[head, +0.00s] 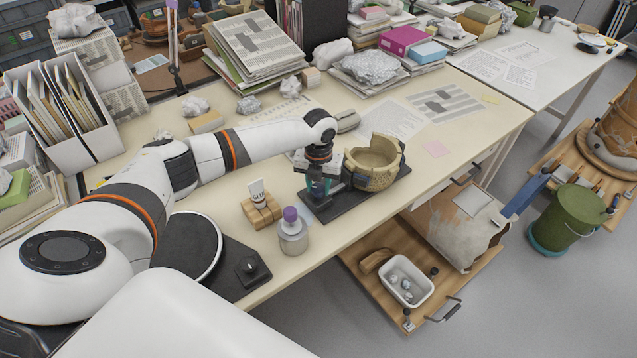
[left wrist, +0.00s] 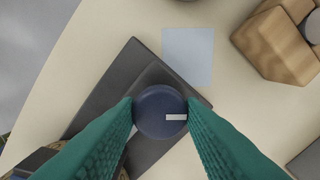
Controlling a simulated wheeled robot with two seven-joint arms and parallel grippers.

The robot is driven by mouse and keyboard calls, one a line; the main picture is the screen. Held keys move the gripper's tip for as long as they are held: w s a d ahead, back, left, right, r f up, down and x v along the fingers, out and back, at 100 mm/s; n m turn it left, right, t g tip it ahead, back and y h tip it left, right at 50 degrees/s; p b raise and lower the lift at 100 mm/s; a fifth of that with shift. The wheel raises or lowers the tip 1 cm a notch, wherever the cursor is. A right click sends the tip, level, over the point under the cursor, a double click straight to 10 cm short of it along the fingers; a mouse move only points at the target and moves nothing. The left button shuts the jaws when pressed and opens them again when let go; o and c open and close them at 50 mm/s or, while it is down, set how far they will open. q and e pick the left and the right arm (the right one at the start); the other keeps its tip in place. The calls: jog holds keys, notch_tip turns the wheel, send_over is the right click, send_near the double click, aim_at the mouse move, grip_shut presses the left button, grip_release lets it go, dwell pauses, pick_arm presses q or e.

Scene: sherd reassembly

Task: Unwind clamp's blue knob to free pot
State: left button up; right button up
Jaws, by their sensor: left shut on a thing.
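The clamp stands on a dark base plate (head: 340,204) on the table. The pot (head: 374,162), a tan broken-rimmed bowl, sits at the clamp's right end in the head view; only a sliver of it shows at the bottom left of the left wrist view. The clamp's blue knob (left wrist: 160,111), round with a white mark on top, is between the fingertips of my left gripper (left wrist: 160,112). The green fingers touch it on both sides. In the head view my left gripper (head: 318,187) points down over the clamp and hides the knob. My right gripper is not in view.
A glue tube in a wooden block (head: 262,207) and a grey bottle with a purple cap (head: 292,232) stand left of the clamp. A light blue paper (left wrist: 188,55) lies beside the base. Papers and books fill the table's back. The table's front edge is close.

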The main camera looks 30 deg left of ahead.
pick_arm(q)
jog(key=shift+r+n+p, duration=0.2)
jog(key=shift+n+p, duration=0.8)
jog(key=shift+n, duration=0.2)
jog(key=n+p, duration=0.2)
jog(key=n, duration=0.1)
jog(key=shift+n, duration=0.3)
jog(key=n+p, duration=0.2)
jog(key=n, duration=0.1)
jog(key=shift+n, duration=0.3)
jog(key=n+p, duration=0.2)
jog(key=n, duration=0.1)
jog(key=shift+n, duration=0.3)
jog(key=n+p, duration=0.1)
jog(key=n, duration=0.2)
jog(key=shift+n+p, duration=0.3)
jog(key=shift+p, duration=0.1)
jog(key=n+p, duration=0.1)
jog(key=n, duration=0.2)
jog(key=shift+n+p, duration=0.3)
jog(key=shift+n, duration=0.1)
jog(key=n+p, duration=0.1)
jog(key=n, duration=0.3)
jog(key=shift+w+p, duration=0.1)
jog(key=shift+p, duration=0.25)
jog(key=shift+f+n+p, duration=0.1)
jog(key=shift+n+p, duration=0.35)
jog(key=shift+n, duration=1.15)
jog(key=shift+a, duration=0.1)
